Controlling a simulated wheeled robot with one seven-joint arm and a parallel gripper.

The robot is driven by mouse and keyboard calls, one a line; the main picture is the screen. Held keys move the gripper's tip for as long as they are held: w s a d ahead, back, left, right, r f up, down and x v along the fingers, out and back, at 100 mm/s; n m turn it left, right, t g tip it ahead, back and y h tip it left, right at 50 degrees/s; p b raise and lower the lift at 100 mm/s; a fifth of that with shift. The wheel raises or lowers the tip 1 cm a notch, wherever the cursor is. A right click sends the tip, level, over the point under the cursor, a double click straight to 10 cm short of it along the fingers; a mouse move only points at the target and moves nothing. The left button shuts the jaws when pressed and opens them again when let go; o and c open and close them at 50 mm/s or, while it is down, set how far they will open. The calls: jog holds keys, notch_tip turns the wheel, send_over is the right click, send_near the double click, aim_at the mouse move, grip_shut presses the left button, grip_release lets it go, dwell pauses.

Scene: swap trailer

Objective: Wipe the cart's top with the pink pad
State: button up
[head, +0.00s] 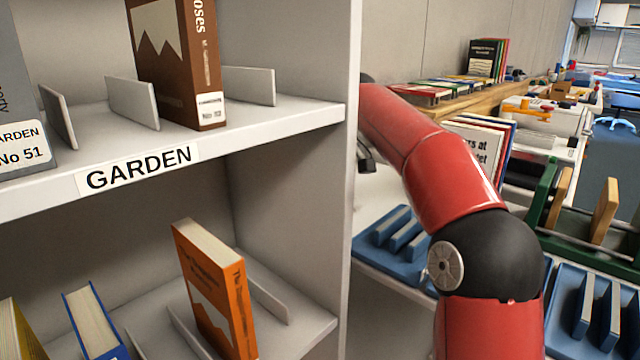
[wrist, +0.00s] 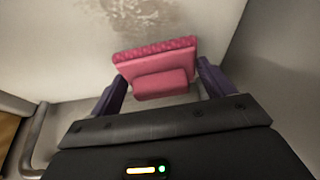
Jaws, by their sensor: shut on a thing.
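In the wrist view my gripper (wrist: 160,88) is shut on the pink pad (wrist: 154,56), with one dark purple finger on each side of its lower block. The pad's wider, textured part points away from my gripper. Beyond it is a pale surface (wrist: 75,50) with a brownish speckled stain (wrist: 135,14) at the top of the picture. I cannot tell whether the pad touches this surface, or whether it is the cart's top. In the head view my red arm reaches behind the white shelf's side panel, which hides my gripper and the pad.
In the head view a white shelf (head: 280,120) labelled GARDEN fills the left, holding several books. Blue racks (head: 395,245) and a green rack (head: 545,200) stand at the right. The wrist view shows a grey wall (wrist: 275,60) at right and a metal rail (wrist: 35,140) at lower left.

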jog(key=shift+f+b, duration=0.65)
jog(key=shift+f, duration=0.3)
jog(key=shift+s+d, duration=0.1)
